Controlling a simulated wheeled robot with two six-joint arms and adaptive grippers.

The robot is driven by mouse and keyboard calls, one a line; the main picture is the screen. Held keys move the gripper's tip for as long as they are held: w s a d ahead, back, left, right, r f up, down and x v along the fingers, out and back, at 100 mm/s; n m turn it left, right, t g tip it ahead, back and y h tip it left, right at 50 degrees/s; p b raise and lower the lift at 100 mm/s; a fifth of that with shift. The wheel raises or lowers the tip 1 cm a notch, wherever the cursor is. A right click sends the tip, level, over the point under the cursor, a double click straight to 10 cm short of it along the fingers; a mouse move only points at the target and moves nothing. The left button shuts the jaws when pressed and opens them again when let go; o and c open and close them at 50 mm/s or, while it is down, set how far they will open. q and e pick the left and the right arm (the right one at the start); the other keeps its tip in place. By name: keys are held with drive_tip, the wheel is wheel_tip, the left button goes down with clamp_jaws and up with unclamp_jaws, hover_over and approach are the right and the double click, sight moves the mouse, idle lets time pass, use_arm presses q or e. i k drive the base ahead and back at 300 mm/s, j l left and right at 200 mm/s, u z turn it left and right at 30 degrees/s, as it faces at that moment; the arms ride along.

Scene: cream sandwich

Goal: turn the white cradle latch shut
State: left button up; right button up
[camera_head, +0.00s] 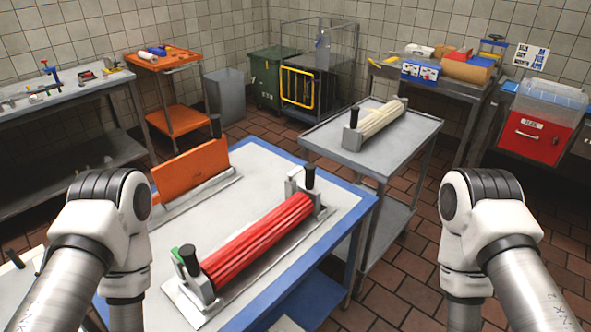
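A cream-white ribbed roller (379,118) lies in a grey cradle on the grey cart, with a black-knobbed latch (353,117) standing upright at its near left end. Whether that latch is open or shut is too small to tell. A red ribbed roller (257,238) lies in another cradle on the blue-edged table. Black-knobbed latches stand at its near end (189,261) and far end (309,176). My two arms come in at the lower left and lower right. Both grippers are out of view, below the picture's edge.
The blue-edged white table (269,166) fills the front left, with an orange panel (190,172) in its own stand. The grey cart (330,140) stands behind it to the right. Brown tiled floor (398,290) is free right of the table. Benches and bins line the walls.

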sight(290, 175)
drive_tip(key=i+l+z, duration=0.3)
drive_tip(key=i+l, duration=0.4)
